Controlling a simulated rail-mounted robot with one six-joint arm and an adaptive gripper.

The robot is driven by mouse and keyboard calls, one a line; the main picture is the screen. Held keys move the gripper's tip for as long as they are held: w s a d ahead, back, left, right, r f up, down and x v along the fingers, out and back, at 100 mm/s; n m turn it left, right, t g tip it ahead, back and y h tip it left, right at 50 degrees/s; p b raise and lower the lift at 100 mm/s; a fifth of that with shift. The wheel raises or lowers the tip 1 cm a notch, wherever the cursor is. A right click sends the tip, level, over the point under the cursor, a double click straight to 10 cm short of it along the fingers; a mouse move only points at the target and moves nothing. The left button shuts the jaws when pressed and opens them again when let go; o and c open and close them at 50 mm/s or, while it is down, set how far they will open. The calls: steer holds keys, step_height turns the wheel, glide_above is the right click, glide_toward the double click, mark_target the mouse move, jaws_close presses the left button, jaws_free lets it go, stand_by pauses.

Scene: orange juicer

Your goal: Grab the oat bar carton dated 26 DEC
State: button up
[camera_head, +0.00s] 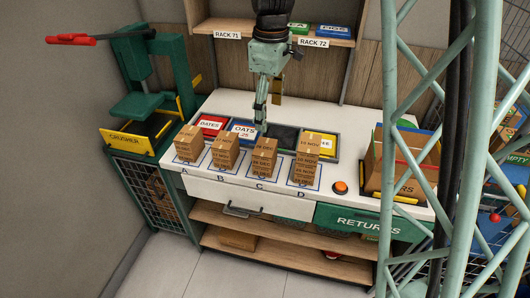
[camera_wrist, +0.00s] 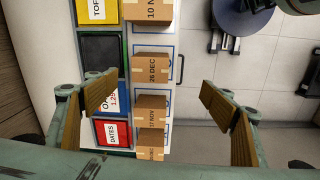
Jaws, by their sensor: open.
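The carton marked 26 DEC (camera_wrist: 152,68) is a brown box in the wrist view, second from the top of a row of cartons. By its place in the row, it is the tall carton on spot C (camera_head: 262,157) in the head view. My gripper (camera_head: 262,122) is above the table, behind the row and near spot C. In the wrist view my gripper (camera_wrist: 160,100) has its two wooden-faced fingers wide apart with nothing held between them. The 26 DEC carton's lower parts are hidden from above.
Other cartons stand at A (camera_head: 188,144), B (camera_head: 225,150) and D (camera_head: 307,160), with narrow gaps. Behind them are a red dates tray (camera_head: 211,122), a blue oats tray, a dark empty tray and a yellow tray (camera_head: 321,144). A green crusher (camera_head: 128,140) stands left, an orange button (camera_head: 340,187) right.

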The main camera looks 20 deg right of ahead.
steer(key=n, duration=0.1)
glide_above(265, 147)
step_height(265, 147, down, 6)
steer(key=shift+w+d, duration=0.15)
steer(key=shift+f, duration=0.1)
steer(key=shift+f, duration=4.15)
steer(key=shift+f, duration=2.6)
steer(key=shift+c, duration=0.9)
steer(key=c, duration=0.9)
